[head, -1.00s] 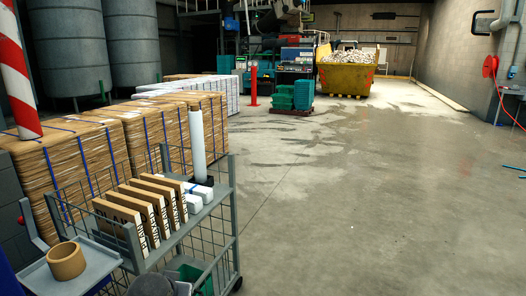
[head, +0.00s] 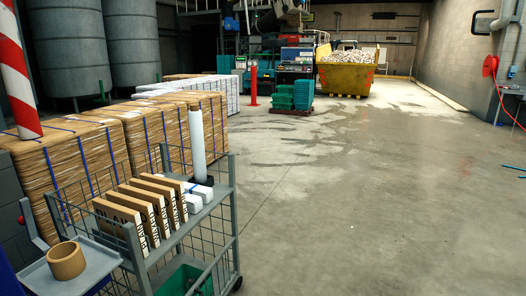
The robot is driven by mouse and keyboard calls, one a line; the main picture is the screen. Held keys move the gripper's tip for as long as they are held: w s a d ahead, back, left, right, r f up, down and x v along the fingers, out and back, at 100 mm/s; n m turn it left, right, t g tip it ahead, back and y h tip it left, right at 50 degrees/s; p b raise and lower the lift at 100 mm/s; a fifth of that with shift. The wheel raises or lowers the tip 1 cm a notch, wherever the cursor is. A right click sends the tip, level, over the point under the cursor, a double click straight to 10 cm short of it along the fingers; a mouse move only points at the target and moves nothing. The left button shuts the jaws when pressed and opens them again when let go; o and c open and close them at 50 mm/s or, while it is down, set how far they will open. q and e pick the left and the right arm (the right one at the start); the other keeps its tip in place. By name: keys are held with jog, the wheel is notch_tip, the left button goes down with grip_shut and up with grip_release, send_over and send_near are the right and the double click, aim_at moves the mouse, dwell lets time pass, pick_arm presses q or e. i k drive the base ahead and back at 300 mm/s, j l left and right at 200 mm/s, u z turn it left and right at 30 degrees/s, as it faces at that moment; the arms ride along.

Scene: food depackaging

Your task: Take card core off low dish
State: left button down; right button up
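The card core (head: 67,261) is a short brown cardboard ring at the lower left of the head view. It stands upright on the low dish (head: 101,258), a shallow grey tray at the near left end of a wire-sided cart. Nothing is touching the core apart from the dish. Neither of my grippers is in view.
The grey cart (head: 226,215) holds a row of brown printed boxes (head: 150,205), white packs (head: 200,190) and a white upright tube (head: 198,140). A green crate (head: 183,281) sits low in it. Strapped cardboard stacks (head: 75,150) stand behind. The floor (head: 370,200) to the right is open.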

aim_at(66, 261)
jog(key=u, duration=1.35)
jog(key=l+u, duration=0.15)
jog(key=l, duration=0.45)
jog(key=i, duration=0.1)
